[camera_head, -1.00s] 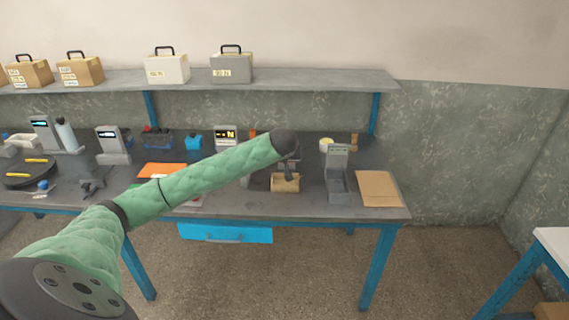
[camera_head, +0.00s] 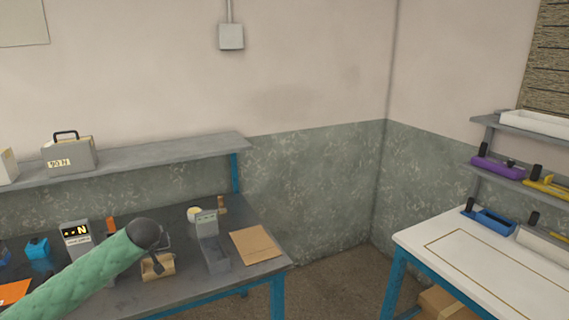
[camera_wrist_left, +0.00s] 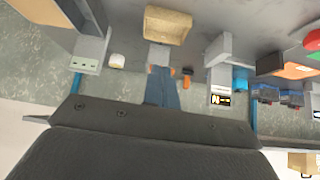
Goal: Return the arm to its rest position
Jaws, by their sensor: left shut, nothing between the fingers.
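My left arm (camera_head: 85,278), in a green quilted sleeve, reaches in from the lower left of the head view over the workbench. Its dark wrist joint (camera_head: 147,233) hides most of my left gripper (camera_head: 153,265), which shows small and dark in front of a tan open box (camera_head: 162,270). In the left wrist view my left gripper (camera_wrist_left: 160,58) is shut and empty, pointing toward the tan box (camera_wrist_left: 168,24). Whether it touches the box I cannot tell. My right arm is not in view.
The dark workbench (camera_head: 215,287) holds a grey device (camera_head: 213,245), a brown folder (camera_head: 256,245) and a display (camera_head: 76,236). A shelf (camera_head: 150,157) runs above it with a grey case (camera_head: 70,153). A white-topped table (camera_head: 470,255) stands right, with floor between.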

